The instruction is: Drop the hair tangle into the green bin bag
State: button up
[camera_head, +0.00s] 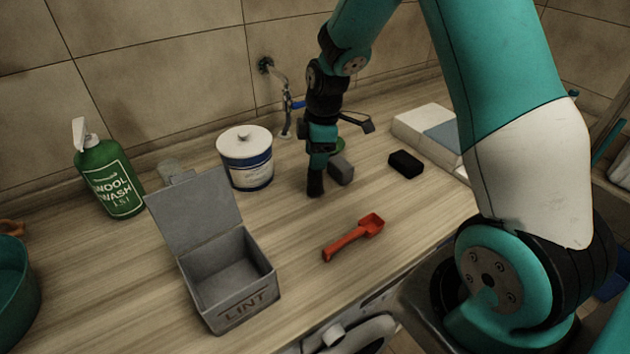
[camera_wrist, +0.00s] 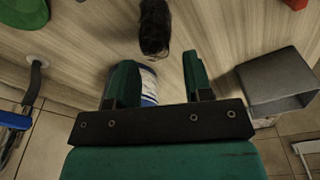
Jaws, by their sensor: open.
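A dark, fuzzy elongated clump, which looks like the hair tangle (camera_wrist: 155,27), lies on the counter just beyond my fingertips in the wrist view. A dark brown shape (camera_head: 315,184) directly below my gripper in the head view appears to be the same clump. My gripper (camera_head: 320,150) points down over the counter. In the wrist view its two green fingers (camera_wrist: 160,78) stand apart with nothing between them, and the clump lines up with the gap.
A grey open-lidded lint box (camera_head: 238,318), a white tub (camera_head: 246,160) and a green wool-wash bottle (camera_head: 110,182) stand to the left. A red scoop (camera_head: 352,239) lies in front. A tap (camera_head: 284,90) is behind.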

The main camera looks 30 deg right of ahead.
aim_at(314, 182)
jog(key=shift+w+a+f+p, duration=0.15)
jog(key=shift+f+p, duration=0.5)
jog(key=shift+f, duration=1)
jog(key=shift+w+d+f+p, duration=0.1)
jog(key=shift+f+p, duration=0.5)
jog(key=shift+f, duration=1)
grip_shut()
